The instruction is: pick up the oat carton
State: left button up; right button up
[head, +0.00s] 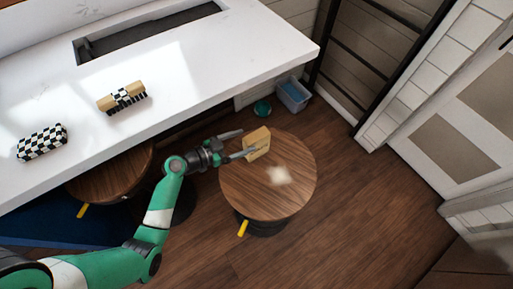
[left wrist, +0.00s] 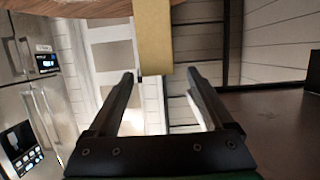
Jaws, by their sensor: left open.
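The oat carton (head: 257,141), a tan-yellow box, is at the upper left part of the round wooden stool top (head: 247,193). My left gripper (head: 238,144) comes at it from the left with its fingers open. In the left wrist view the carton (left wrist: 153,38) hangs in from the top edge, between the lines of the two open fingers (left wrist: 161,75), at about their tips. I cannot tell whether a finger touches it. The carton's base and far side are hidden. My right gripper is not in view.
A blue bin (head: 293,95) and a teal ball (head: 262,108) are behind the carton's stool. Floor is clear at right.

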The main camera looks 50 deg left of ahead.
aim_at(250, 138)
pick_arm(q)
jog(key=x, duration=0.4)
jog(key=shift+r, duration=0.1)
jog(key=shift+w+b, duration=0.15)
jog(key=shift+b, duration=0.15)
jog(key=b+x, duration=0.1)
jog(key=x, duration=0.4)
jog(key=shift+d, duration=0.15)
grip_shut()
